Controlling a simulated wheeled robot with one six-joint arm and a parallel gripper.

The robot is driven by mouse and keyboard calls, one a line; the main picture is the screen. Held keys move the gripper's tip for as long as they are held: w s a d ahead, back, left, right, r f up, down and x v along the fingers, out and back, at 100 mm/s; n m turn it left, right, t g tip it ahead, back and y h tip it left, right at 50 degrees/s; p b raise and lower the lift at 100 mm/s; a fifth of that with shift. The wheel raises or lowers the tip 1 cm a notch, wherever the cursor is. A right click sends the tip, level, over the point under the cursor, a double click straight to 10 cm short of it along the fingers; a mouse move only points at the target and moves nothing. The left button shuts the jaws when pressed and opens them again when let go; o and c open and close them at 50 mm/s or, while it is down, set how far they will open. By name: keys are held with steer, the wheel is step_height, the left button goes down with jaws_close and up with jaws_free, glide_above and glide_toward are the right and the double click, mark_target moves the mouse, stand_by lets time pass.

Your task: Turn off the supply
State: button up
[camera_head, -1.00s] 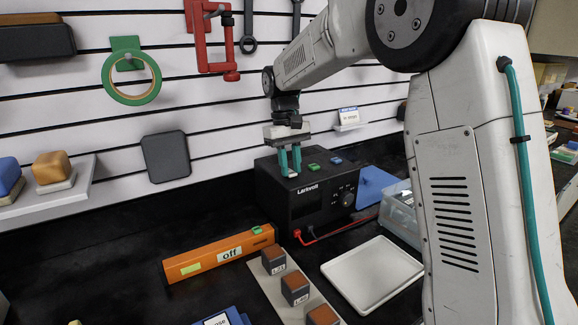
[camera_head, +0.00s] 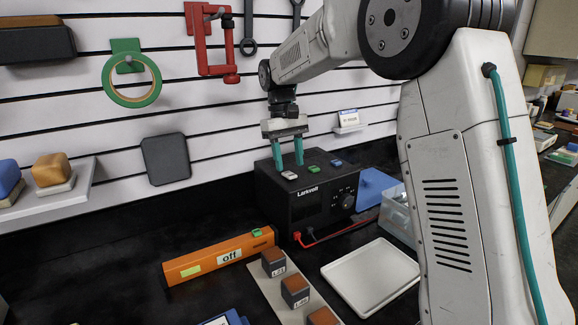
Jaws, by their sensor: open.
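The supply (camera_head: 318,212) is a black box labelled "Larkvolt" at the back of the bench, with a dark display and a knob on its front. On its top are a light grey button (camera_head: 289,175), a green button (camera_head: 313,169) and a blue button (camera_head: 336,163). My gripper (camera_head: 288,167) is over the left part of the supply's top, its two teal fingers apart and pointing down. The fingertips are at about the grey button, one to each side of it in the picture; I cannot tell whether they touch the top. Nothing is held.
An orange bar labelled "off" (camera_head: 205,262) lies left of the supply. Small dark blocks with brown tops (camera_head: 295,291) stand on a strip in front. A white tray (camera_head: 345,273) lies at right front, and a clear bin (camera_head: 398,215) is right of the supply.

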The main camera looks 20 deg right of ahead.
mark_target(286, 172)
steer(key=v, duration=0.5)
steer(key=shift+r, duration=0.3)
steer(key=s+f, duration=0.2)
steer(key=f, duration=0.1)
steer(key=shift+f, duration=0.25)
steer(key=s+d+f+m+t, duration=0.1)
steer(key=s+t, duration=0.1)
steer(key=s, duration=1.6)
steer(key=s+d+f+m+t, duration=0.1)
steer(key=s+d+f+t, duration=0.1)
steer(key=s, duration=1.7)
steer(key=shift+y, duration=0.3)
steer(key=shift+s, duration=0.1)
